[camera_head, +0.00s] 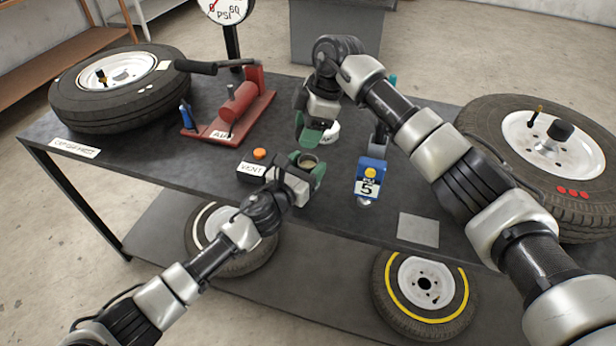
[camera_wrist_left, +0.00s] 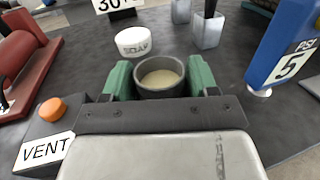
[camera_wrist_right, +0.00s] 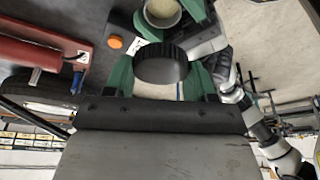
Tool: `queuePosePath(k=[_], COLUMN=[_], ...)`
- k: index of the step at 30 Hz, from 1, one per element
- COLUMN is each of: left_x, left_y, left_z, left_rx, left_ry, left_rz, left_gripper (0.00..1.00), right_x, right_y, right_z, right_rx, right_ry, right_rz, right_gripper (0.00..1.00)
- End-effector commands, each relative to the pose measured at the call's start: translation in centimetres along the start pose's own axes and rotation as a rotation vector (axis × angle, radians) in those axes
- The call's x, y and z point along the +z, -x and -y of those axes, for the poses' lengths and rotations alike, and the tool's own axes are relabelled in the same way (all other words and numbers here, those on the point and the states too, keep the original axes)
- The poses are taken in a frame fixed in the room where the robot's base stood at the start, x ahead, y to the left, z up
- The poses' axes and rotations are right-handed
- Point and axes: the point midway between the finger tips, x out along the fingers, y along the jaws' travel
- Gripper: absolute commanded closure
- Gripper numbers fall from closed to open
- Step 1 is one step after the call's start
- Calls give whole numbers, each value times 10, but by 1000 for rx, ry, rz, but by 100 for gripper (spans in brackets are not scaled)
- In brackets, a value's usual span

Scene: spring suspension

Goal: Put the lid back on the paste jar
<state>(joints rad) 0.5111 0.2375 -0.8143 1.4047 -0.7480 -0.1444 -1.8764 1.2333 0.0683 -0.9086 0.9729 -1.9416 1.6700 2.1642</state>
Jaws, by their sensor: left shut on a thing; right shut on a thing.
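The open paste jar (camera_wrist_left: 159,78) is dark with pale paste inside. It stands upright between the green fingers of my left gripper (camera_wrist_left: 160,84), which is shut on it; the jar also shows in the head view (camera_head: 308,161). My right gripper (camera_head: 313,131) is above and behind the jar in the head view. In the right wrist view, it is shut on the black ridged lid (camera_wrist_right: 161,64). There the lid is apart from the jar (camera_wrist_right: 162,11), whose open mouth shows beyond it. I cannot make out the lid in the head view.
A white SOAP tin (camera_wrist_left: 135,41) stands close behind the jar. A VENT box (camera_head: 252,169) with an orange button is to its left, and a blue PSI 5 block (camera_head: 369,180) to its right. A red pump (camera_head: 240,103) and two tyres (camera_head: 120,85) (camera_head: 550,150) occupy the sides.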

Motion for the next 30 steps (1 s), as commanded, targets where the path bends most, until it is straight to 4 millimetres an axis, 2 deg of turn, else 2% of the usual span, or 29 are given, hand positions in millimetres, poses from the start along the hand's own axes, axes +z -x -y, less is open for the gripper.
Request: queuePosePath(k=[1, 4, 5, 10, 18, 30], left_x=[0, 0, 0, -1, 0, -1], left_y=[0, 0, 0, 0, 0, 0], left_z=[0, 0, 0, 0, 0, 0], left_rx=[0, 0, 0, 0, 0, 0], left_ry=[0, 0, 0, 0, 0, 0], left_rz=[-1, -1, -1, -1, -1, -1], left_gripper=[68, 83, 84, 84, 84, 84], right_x=[0, 0, 0, 3, 16, 16], right_y=[0, 0, 0, -9, -45, -47], right_z=[0, 0, 0, 0, 1, 0], right_rx=[0, 0, 0, -2, -4, -2], right_ry=[0, 0, 0, -1, -2, -1], right_rz=[0, 0, 0, 0, -1, -2], right_gripper=[70, 70, 70, 70, 70, 70])
